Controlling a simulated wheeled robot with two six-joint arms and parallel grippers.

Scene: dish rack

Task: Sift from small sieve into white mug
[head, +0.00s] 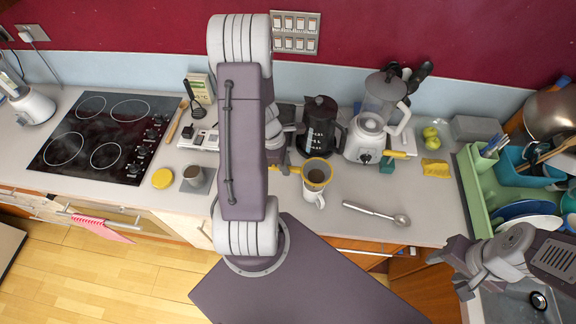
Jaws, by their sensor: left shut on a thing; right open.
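The small sieve (326,181) has a yellow rim and a yellow handle stub on its left. From above I cannot tell whether sieve and mug touch. My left gripper (283,162) is left of the sieve, partly hidden behind my own arm, and is shut on the sieve's handle. Something dark shows inside the sieve's ring. My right gripper (454,268) is open and empty at the lower right, by the counter's front edge, away from the mug.
A metal scoop (370,212) lies right of the mug. A dark coffee maker (320,128) and a blender (368,134) stand behind. A green dish rack (475,190) with dishes is at the right. A cup (193,175) and the hob (105,135) are at the left.

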